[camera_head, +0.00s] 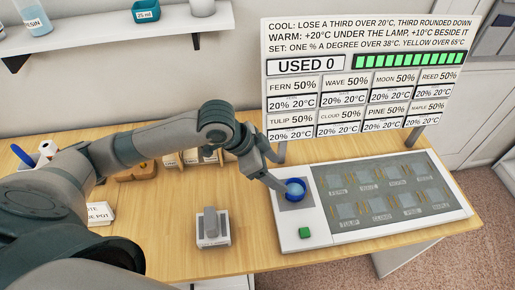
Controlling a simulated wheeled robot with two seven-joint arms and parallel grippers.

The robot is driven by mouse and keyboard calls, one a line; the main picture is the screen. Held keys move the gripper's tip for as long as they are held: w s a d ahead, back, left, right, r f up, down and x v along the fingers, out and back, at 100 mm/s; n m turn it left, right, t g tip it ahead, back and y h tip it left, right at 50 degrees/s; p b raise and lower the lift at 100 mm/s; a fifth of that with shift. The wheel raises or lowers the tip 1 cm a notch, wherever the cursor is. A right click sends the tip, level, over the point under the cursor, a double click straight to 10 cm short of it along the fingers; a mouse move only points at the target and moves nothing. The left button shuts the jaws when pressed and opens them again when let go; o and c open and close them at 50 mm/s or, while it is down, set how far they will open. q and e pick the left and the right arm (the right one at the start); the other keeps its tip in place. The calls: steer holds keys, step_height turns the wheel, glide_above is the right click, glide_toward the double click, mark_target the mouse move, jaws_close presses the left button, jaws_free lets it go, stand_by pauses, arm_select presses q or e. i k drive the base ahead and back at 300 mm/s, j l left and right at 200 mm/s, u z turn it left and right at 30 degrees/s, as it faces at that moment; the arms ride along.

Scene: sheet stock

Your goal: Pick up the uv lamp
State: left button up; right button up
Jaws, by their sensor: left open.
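A small grey upright block on a white base (211,226) stands on the wooden table, left of the white panel; it may be the uv lamp, but its label is too small to read. My left gripper (279,170) is open at the end of the arm that reaches across the table. Its fingers are close to a blue dome (295,190) on the panel's left part; I cannot tell if they touch it. The gripper is up and to the right of the grey block, apart from it. My right gripper is not in view.
The white panel (318,226) has a green button (304,232) and a dark area with several labelled squares (385,190). Behind it stands a sign board (365,80) reading "USED 0". Small boxes (190,157) stand behind my arm. Bare table (160,230) surrounds the grey block.

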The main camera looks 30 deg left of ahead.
mark_target(214, 226)
steer(key=u, duration=1.35)
